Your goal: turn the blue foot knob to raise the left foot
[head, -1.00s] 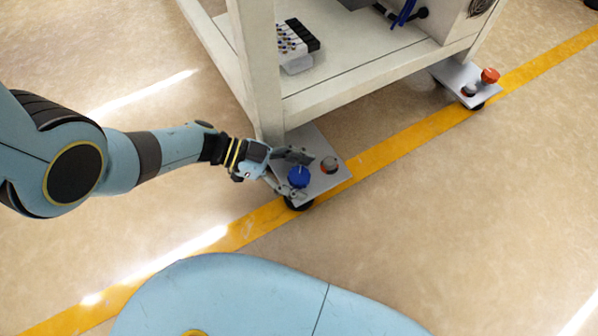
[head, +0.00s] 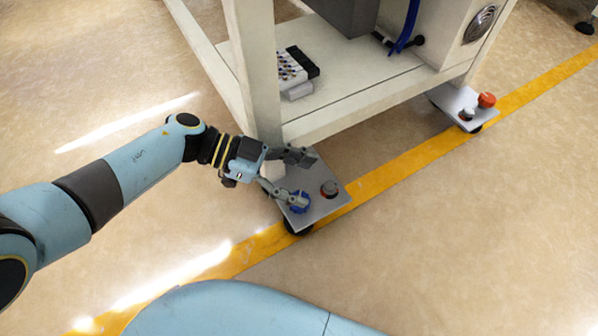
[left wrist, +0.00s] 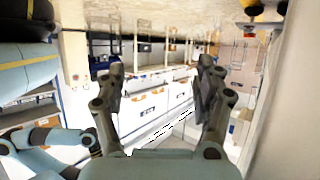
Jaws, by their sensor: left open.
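The blue foot knob (head: 306,207) sits on the metal plate of the left foot (head: 326,207), under the cart's near corner post. It is partly hidden by one finger of my left gripper (head: 306,178). That gripper is open, with its fingers spread. The lower finger lies across the knob in the picture; I cannot tell whether it touches. The other finger is over the plate's far side. The left wrist view shows both open fingers (left wrist: 162,75) with nothing between them and no blue knob. My right gripper is not in view.
The white cart frame (head: 258,80) rises beside my gripper. The right foot plate (head: 450,99) carries a red knob (head: 487,100). Floor in front is clear.

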